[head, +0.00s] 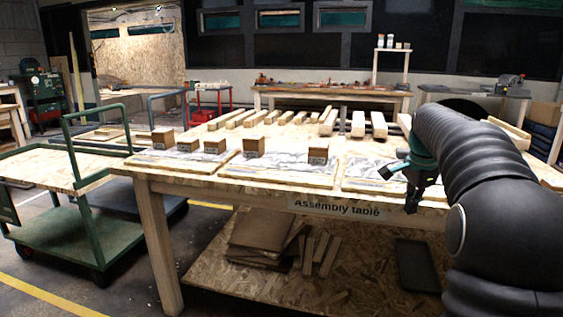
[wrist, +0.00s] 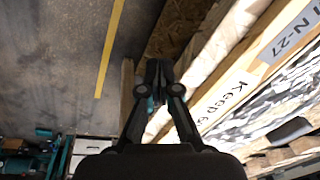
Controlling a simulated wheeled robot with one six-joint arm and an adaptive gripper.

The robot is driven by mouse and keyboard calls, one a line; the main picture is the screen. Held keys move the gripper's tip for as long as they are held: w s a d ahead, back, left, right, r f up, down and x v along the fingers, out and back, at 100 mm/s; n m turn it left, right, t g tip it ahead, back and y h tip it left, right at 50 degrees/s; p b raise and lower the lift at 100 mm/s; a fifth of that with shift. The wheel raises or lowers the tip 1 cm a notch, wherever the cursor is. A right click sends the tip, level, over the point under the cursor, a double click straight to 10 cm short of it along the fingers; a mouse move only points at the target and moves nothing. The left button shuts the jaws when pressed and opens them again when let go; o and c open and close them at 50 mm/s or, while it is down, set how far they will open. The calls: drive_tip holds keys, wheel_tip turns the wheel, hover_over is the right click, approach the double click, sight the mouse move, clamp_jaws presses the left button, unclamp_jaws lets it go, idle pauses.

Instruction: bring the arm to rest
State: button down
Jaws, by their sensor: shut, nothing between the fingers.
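My gripper (head: 412,203) is at the right of the head view, pointing down in front of the near edge of the assembly table (head: 240,198). My black sleeved arm bends down to it from the right edge. In the wrist view my gripper (wrist: 157,68) has its fingertips together with nothing between them. The floor (wrist: 60,65) lies behind and left of the fingers there, and the table edge (wrist: 215,85) runs along their right.
Several wooden blocks (head: 253,147) stand on printed boards on the table. Timber bars (head: 378,125) lie further back. A green cart (head: 70,220) stands at the left. Under the tabletop, a shelf (head: 225,284) holds brown panels (head: 262,234) and a dark tray (head: 417,265).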

drive_tip(key=s+a+f+n+t, duration=0.1)
drive_tip(key=s+a+n, duration=0.4)
drive_tip(key=s, duration=0.6)
drive_tip(key=s+a+f+n+t, duration=0.1)
drive_tip(key=s+a+f+n, duration=0.3)
drive_tip(key=s+a, duration=0.3)
drive_tip(key=s+a+f+n+t, duration=0.1)
drive_tip(key=s+a+f+n, duration=0.2)
drive_tip(key=s, duration=1.1)
drive_tip(key=shift+s+a+n+t+y, duration=0.3)
drive_tip(key=shift+s+a+n, duration=0.1)
drive_tip(key=shift+a+n, duration=1.3)
